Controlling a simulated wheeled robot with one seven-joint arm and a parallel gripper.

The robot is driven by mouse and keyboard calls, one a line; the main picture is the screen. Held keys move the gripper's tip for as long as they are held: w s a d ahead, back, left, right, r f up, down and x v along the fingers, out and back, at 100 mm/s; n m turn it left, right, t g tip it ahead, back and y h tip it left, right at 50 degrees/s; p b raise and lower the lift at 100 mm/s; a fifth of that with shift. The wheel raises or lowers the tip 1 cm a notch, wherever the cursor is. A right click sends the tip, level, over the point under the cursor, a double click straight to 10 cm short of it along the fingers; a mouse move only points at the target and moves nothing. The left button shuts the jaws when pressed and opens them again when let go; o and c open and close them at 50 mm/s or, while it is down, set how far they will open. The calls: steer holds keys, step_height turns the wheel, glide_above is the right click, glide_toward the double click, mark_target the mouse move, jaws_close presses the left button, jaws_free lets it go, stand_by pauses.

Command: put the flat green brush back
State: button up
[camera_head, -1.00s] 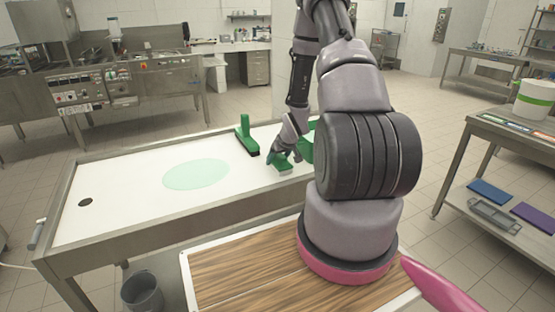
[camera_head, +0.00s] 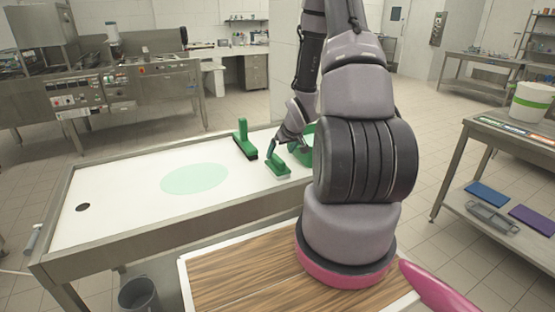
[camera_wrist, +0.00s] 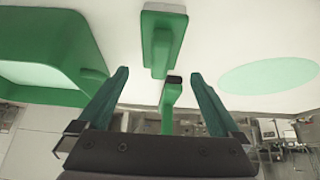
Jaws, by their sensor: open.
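The flat green brush (camera_head: 278,171) lies on the white table top, with a pale edge along its base. It also shows in the wrist view (camera_wrist: 163,36), with its handle pointing towards my fingers. My gripper (camera_wrist: 160,76) is open and empty, with the fingertips apart and short of the brush. In the head view my gripper (camera_head: 274,147) is just above and beside the brush. A second green brush (camera_head: 241,136) with dark bristles and an upright handle stands farther back to the left; it shows beyond my fingers in the wrist view (camera_wrist: 168,97).
A green tub (camera_head: 307,154) stands right of the flat brush, partly hidden by my arm; it is large at left in the wrist view (camera_wrist: 45,28). A pale green oval (camera_head: 195,179) marks the table, whose left side is clear.

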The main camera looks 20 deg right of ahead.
steer(key=s+a+r+m+h, duration=0.1)
steer(key=s+a+r, duration=0.25)
steer(key=r, duration=0.95)
steer(key=s+a+r+m, duration=0.2)
steer(key=s+r, duration=0.2)
steer(key=r, duration=0.8)
steer(key=s+a+r+y, duration=0.1)
steer(key=s+a+r, duration=0.4)
steer(key=s+r, duration=0.2)
steer(key=s+a+r+m+y, duration=0.1)
steer(key=s+a+r, duration=0.3)
steer(key=s, duration=0.5)
step_height(320, 180, up, 3)
steer(key=shift+s+a+f+m+y, duration=0.15)
steer(key=shift+s+a+m+y, duration=0.15)
steer(key=shift+s+a+y, duration=0.15)
steer(key=shift+w, duration=0.15)
